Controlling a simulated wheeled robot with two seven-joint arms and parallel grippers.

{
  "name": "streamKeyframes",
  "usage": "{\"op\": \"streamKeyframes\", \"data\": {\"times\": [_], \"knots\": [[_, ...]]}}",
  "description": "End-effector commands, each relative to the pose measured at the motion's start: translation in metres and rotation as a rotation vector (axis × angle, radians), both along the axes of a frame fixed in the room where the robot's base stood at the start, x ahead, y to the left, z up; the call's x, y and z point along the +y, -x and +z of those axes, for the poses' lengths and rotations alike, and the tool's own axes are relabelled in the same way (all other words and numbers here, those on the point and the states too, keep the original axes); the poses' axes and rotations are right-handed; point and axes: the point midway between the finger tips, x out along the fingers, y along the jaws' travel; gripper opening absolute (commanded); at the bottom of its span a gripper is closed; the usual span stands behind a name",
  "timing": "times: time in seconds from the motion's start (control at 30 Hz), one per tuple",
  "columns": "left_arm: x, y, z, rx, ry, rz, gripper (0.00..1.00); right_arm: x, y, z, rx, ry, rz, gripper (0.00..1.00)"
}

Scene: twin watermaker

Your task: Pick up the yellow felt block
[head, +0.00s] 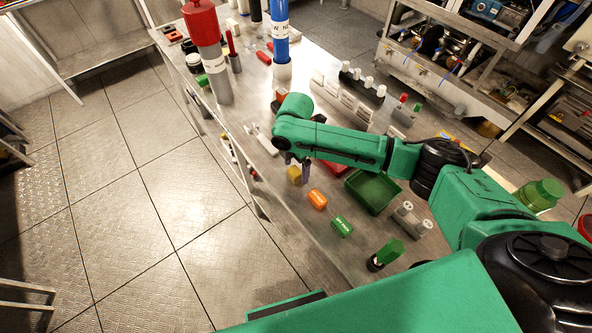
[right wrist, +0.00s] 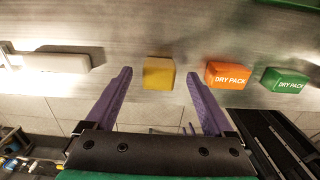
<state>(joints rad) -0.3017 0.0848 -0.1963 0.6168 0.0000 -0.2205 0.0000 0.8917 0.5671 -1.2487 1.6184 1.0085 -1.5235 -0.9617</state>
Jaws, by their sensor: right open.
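The yellow felt block (head: 295,174) lies on the metal bench, near its edge on the aisle side. In the right wrist view the yellow block (right wrist: 159,73) sits midway between my finger lines, just beyond the fingertips. My right gripper (head: 293,160) is open over the block, with its purple fingers pointing down. In the right wrist view the open fingers (right wrist: 159,72) stand apart on either side of the block, and no contact shows. My left gripper is not in view.
An orange dry pack (head: 317,199) and a green dry pack (head: 342,226) lie close by the block. A green tray (head: 372,192) stands behind them. A white bar (right wrist: 50,62) lies to the left. Tall red (head: 205,50) and blue (head: 281,35) cylinders stand farther along the bench.

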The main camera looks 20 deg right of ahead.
Motion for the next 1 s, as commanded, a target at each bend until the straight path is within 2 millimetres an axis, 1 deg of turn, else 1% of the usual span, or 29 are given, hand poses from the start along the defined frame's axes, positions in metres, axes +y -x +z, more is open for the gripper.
{"op": "streamKeyframes", "data": {"times": [0.03,0.13,0.2,0.33,0.37,0.4,0.47,0.5,0.57,0.6,0.87,0.97,1.0], "knots": [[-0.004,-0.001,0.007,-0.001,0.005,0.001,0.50,0.001,0.000,-0.006,0.002,0.001,-0.001,0.88],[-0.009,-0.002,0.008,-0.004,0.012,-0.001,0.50,0.001,0.000,-0.021,0.002,0.001,0.000,0.88],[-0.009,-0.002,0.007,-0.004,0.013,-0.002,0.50,0.001,0.000,-0.024,-0.001,0.000,0.001,0.88],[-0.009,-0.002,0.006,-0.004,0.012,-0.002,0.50,0.001,0.000,-0.024,-0.001,0.000,0.001,0.88],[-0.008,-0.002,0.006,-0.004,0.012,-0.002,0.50,0.001,0.000,-0.024,-0.001,0.000,0.001,0.84],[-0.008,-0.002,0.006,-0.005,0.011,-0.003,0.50,0.001,0.000,-0.024,-0.001,0.000,0.001,0.68],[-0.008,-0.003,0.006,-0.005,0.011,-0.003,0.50,0.001,0.000,-0.024,-0.001,0.000,0.001,0.45],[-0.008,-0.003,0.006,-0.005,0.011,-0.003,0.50,0.001,0.000,-0.024,-0.001,0.000,0.000,0.30],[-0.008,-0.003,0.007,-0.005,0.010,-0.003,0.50,0.001,0.000,-0.024,-0.001,0.000,0.000,0.07],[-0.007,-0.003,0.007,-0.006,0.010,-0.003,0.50,0.001,0.000,-0.024,-0.001,0.000,0.000,0.00],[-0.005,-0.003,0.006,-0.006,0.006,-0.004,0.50,0.001,0.000,-0.022,-0.001,0.000,0.000,0.00],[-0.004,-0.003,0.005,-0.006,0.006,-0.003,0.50,0.002,-0.001,-0.015,-0.002,-0.002,0.000,0.00],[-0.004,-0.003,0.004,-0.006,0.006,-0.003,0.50,0.001,-0.001,-0.010,-0.002,-0.002,0.000,0.00]]}}
